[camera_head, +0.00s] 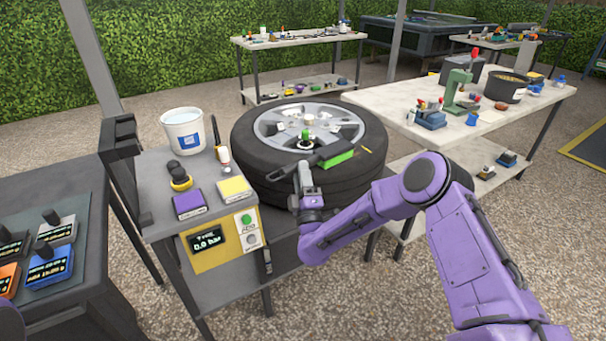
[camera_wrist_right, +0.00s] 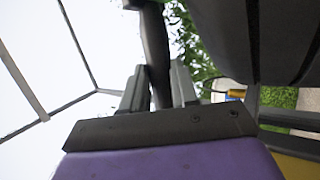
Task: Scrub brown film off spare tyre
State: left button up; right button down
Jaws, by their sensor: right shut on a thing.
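The spare tyre (camera_head: 250,135) lies flat on a low stand, its silver wheel (camera_head: 345,125) facing up. Its dark side fills the upper right of the right wrist view (camera_wrist_right: 250,40). No brown film can be made out at this size. My right gripper (camera_head: 305,172) is at the tyre's near edge, shut on the dark handle (camera_wrist_right: 155,55) of a brush. The brush's bright green part (camera_head: 337,159) is over the near right sidewall; whether it touches the rubber I cannot tell. My left gripper is out of view.
A grey stand left of the tyre holds a white bucket (camera_head: 183,132), a small bottle (camera_head: 223,156), a purple box (camera_head: 190,204) and a yellow pad (camera_head: 233,189). A pale workbench (camera_head: 410,98) with tools stands right and behind. Gravel floor is open between.

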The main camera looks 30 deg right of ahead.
aim_at(327, 164)
jog(key=shift+w+d, duration=0.15)
jog(key=shift+d, duration=1.8)
jog(key=shift+w+d, duration=0.1)
jog(key=shift+d, duration=1.85)
jog(key=shift+w+d, duration=0.1)
jog(key=shift+d, duration=0.95)
jog(key=shift+r, duration=0.15)
jog(key=shift+a+f, duration=0.2)
jog(key=shift+a, duration=0.55)
jog(key=shift+a+b, duration=0.65)
jog(key=shift+a, duration=1.25)
jog(key=a, duration=0.1)
jog(key=a+b, duration=0.1)
jog(key=a, duration=0.2)
jog(key=shift+s+a, duration=0.35)
jog(key=shift+r, duration=0.1)
